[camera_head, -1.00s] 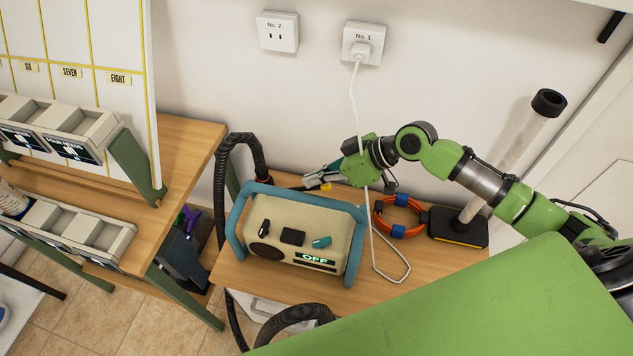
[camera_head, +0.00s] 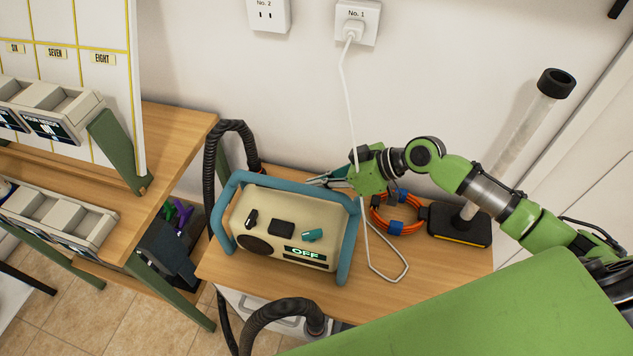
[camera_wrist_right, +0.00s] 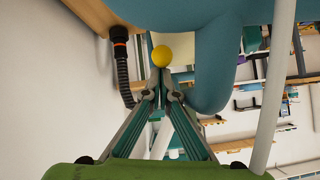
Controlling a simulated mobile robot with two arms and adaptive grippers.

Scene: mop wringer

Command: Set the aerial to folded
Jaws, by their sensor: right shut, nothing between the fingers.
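The radio (camera_head: 262,240) is a cream box with a blue tubular frame on the wooden bench, its display (camera_head: 305,253) reading OFF. A yellow ball (camera_wrist_right: 161,56), which looks like the aerial's tip, shows just beyond my right fingertips in the right wrist view. The aerial's rod cannot be made out, and the ball does not show in the head view now. My right gripper (camera_head: 318,180) is behind the radio's back right corner, shut and empty; it also shows in the right wrist view (camera_wrist_right: 161,88). My left gripper is out of view.
A white cable (camera_head: 349,110) hangs from the No. 1 socket (camera_head: 357,22) beside my right gripper. An orange cable coil (camera_head: 400,213) and a black-based stand with a clear tube (camera_head: 520,135) are to the right. A black hose (camera_head: 212,165) rises left of the radio.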

